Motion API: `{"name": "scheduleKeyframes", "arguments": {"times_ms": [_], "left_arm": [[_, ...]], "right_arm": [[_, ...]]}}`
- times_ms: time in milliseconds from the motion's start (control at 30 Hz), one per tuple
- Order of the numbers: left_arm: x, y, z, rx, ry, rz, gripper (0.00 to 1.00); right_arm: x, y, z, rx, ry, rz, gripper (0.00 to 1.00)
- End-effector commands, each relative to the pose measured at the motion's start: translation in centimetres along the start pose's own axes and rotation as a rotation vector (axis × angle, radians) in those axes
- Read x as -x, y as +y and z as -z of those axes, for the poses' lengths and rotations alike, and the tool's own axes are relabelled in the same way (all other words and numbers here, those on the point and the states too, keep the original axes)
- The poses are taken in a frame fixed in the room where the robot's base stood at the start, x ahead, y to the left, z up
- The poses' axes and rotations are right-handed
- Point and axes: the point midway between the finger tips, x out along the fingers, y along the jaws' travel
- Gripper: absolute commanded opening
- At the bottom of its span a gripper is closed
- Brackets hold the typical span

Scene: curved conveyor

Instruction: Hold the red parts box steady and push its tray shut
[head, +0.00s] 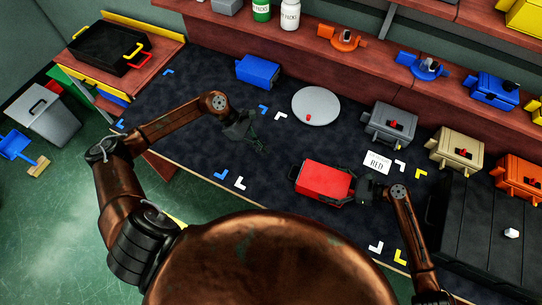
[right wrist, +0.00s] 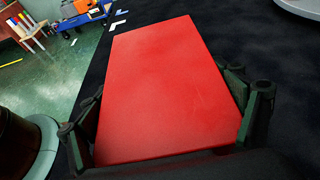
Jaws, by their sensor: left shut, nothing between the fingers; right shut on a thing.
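The red parts box (head: 324,181) lies on the dark work surface near the front edge, in front of a white card reading RED (head: 377,162). My right gripper (head: 362,188) is shut on the box at its right end. In the right wrist view the flat red top of the box (right wrist: 170,85) fills the middle, with one finger on each side of it. The tray cannot be made out clearly in either view; the box's left end shows a small dark edge. My left gripper (head: 262,148) is shut and empty, above the surface to the left of the box, apart from it.
A round grey plate (head: 316,104) with a small red piece on it and a blue box (head: 257,71) stand behind. Grey (head: 389,124), tan (head: 455,148) and orange (head: 519,178) boxes line the right rear. A large black case (head: 480,235) stands at right. The surface left of the red box is clear.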

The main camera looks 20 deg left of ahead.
Motion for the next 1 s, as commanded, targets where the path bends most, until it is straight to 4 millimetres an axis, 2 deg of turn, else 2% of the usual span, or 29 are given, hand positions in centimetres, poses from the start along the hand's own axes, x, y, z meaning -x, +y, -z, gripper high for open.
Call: {"name": "scheduleKeyframes", "arguments": {"times_ms": [33, 367, 400, 600, 1000], "left_arm": [[0.3, -0.01, 0.1, 0.0, 0.001, 0.0, 0.0], [0.81, -0.02, 0.06, 0.001, -0.001, 0.001, 0.0], [0.8, -0.02, 0.06, 0.001, -0.001, 0.001, 0.0], [0.77, -0.01, 0.03, 0.0, 0.0, 0.001, 0.0], [0.78, 0.0, -0.01, 0.0, 0.0, 0.001, 0.0]], "right_arm": [[-0.2, 0.57, 1.1, -0.011, 0.012, -0.008, 0.48], [-0.2, 0.56, 1.1, -0.011, 0.012, -0.008, 0.48], [-0.2, 0.56, 1.1, -0.011, 0.012, -0.008, 0.87], [-0.14, 0.53, 1.09, -0.013, 0.012, -0.006, 1.0], [0.5, 0.34, 0.93, -0.014, 0.01, -0.002, 1.0]]}}
